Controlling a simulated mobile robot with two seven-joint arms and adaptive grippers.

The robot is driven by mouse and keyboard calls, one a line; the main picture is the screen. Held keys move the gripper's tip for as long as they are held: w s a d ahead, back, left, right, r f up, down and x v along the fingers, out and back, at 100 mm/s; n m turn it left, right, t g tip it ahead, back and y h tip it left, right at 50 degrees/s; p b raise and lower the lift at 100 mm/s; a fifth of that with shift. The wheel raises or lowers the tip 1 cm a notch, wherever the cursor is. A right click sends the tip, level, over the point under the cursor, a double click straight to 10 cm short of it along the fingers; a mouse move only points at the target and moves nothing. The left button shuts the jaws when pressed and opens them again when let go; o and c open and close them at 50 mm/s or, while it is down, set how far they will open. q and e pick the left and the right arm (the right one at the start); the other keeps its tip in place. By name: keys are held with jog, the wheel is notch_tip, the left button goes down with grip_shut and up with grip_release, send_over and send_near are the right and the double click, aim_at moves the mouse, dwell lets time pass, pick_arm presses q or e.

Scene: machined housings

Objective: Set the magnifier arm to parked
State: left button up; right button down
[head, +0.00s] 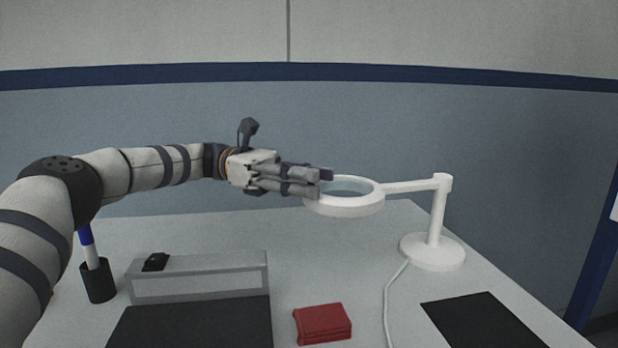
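The white magnifier lamp stands at the right of the table, with a round base (433,252), an upright post and a magnifier arm (408,186) reaching left. Its ring-shaped head (345,207) with a glass lens is at the arm's left end, above the table. My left gripper (320,182) reaches in from the left, with its fingertips at the ring's left rim, overlapping it in the picture. The fingers lie close together and hide part of the rim; I cannot tell whether they grip it. My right gripper is not in view.
A grey box (200,286) with a small black item on top, a dark pen cup (98,282) and a black mat (190,325) are at left. Red cloths (323,323) lie front centre, near the lamp's cable (387,305). Another black mat (482,322) lies front right. A wall stands behind.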

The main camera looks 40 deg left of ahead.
pick_arm(q)
jog(key=shift+o, duration=0.8)
jog(key=shift+w+d, duration=0.2)
jog(key=shift+w, duration=0.05)
jog(key=shift+s+r, duration=0.1)
notch_tip(320, 180, up, 10)
jog(key=shift+f, duration=0.1)
